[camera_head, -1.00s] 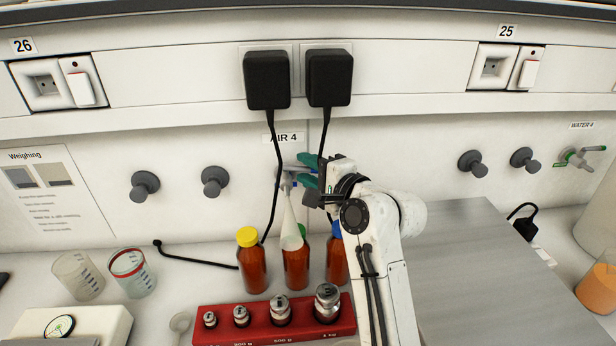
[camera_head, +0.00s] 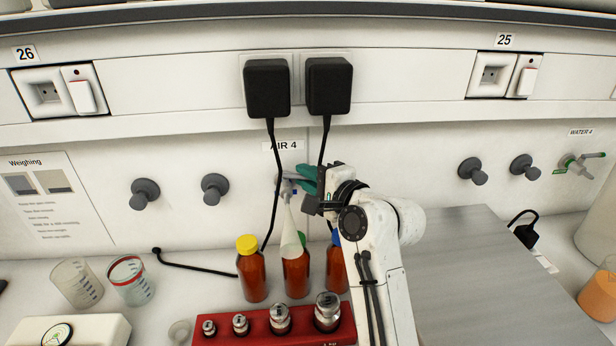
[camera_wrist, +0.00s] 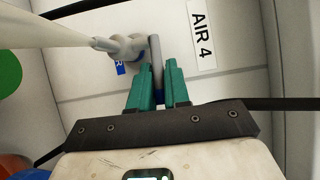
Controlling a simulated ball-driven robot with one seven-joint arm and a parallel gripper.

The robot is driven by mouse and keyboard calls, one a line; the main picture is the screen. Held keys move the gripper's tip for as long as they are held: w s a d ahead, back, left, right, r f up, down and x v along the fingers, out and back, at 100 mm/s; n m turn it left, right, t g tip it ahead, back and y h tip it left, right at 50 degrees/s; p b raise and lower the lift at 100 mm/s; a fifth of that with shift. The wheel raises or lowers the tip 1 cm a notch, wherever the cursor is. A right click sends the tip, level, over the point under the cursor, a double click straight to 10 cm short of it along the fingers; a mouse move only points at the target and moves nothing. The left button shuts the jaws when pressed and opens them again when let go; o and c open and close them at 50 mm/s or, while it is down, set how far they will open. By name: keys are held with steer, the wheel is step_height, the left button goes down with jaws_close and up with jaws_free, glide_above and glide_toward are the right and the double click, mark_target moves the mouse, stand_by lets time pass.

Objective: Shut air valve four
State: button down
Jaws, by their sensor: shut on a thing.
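The air valve (camera_head: 286,188) is a small grey tap on the wall below the AIR 4 label (camera_head: 284,146). In the wrist view the grey valve body (camera_wrist: 121,48) has a blue tag (camera_wrist: 120,69) and a white conical nozzle (camera_wrist: 50,27). Its grey lever (camera_wrist: 155,62) stands between the green fingers of my gripper (camera_wrist: 158,82). My gripper (camera_head: 305,179) reaches the valve from the right, and its fingers are shut on the lever. The arm and fingers hide much of the lever in the head view.
Brown bottles, one with a yellow cap (camera_head: 248,242), stand below the valve. A red weight rack (camera_head: 262,325) is in front of them. Two black adapters (camera_head: 267,88) hang above, and their cables run down close to the valve. A grey plate (camera_head: 465,275) lies right.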

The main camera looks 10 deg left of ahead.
steer(key=shift+w+d+f+n+g+y+b, duration=0.1)
steer(key=shift+w+f+n+g+y+b, duration=0.1)
steer(key=shift+n+g+y+b, duration=0.1)
steer(key=shift+w+r+n+g+y, duration=0.1)
steer(key=shift+n+g+y, duration=0.2)
steer(key=shift+n+g, duration=0.15)
steer(key=c, duration=1.2)
jaws_free()
